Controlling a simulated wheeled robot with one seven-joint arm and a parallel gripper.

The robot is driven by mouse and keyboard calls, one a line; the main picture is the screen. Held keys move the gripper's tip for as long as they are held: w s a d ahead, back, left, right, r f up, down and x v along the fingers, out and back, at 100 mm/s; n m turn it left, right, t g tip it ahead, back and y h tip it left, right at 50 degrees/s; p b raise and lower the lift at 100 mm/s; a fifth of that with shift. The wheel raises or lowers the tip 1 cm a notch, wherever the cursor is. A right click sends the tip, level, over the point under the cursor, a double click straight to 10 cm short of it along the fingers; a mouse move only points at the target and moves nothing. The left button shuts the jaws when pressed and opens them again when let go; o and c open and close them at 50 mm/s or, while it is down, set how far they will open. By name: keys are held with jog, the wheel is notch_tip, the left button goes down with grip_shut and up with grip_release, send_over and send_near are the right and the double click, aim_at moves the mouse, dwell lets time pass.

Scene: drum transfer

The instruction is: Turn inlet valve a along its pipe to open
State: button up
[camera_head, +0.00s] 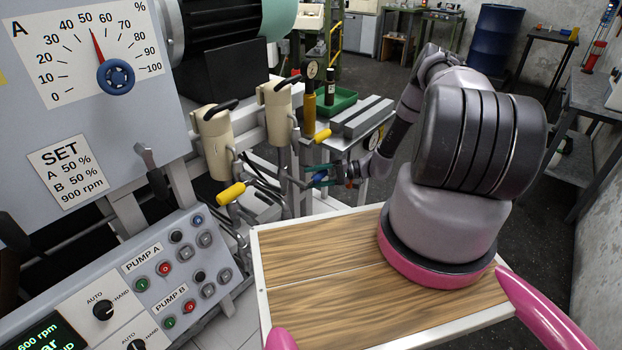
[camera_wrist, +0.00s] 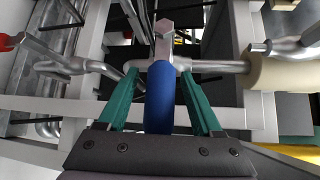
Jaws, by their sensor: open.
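A valve with a blue lever handle (camera_wrist: 160,98) sits on a metal pipe (camera_wrist: 222,66) in the wrist view. The handle stands crosswise to the pipe. No label shows that names this valve. My gripper (camera_wrist: 159,76) is open, with one teal finger on each side of the handle. Small gaps show between the handle and both fingers. In the head view, my gripper (camera_head: 312,177) reaches in at the pipework with the blue handle (camera_head: 320,179) between its fingers. The fingertips are partly hard to make out there.
Cream pump cylinders (camera_head: 213,143) stand left of my gripper. Yellow handles (camera_head: 231,194) stick out nearby, one (camera_head: 322,135) just above my gripper. A red handle (camera_wrist: 12,41) is at the left of the wrist view. A grey bench (camera_head: 362,115) with a green tray (camera_head: 330,101) stands behind.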

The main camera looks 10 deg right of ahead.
jog(key=shift+w+a, duration=0.1)
jog(key=shift+a, duration=0.4)
jog(key=shift+c, duration=0.4)
grip_shut()
dwell(0.8)
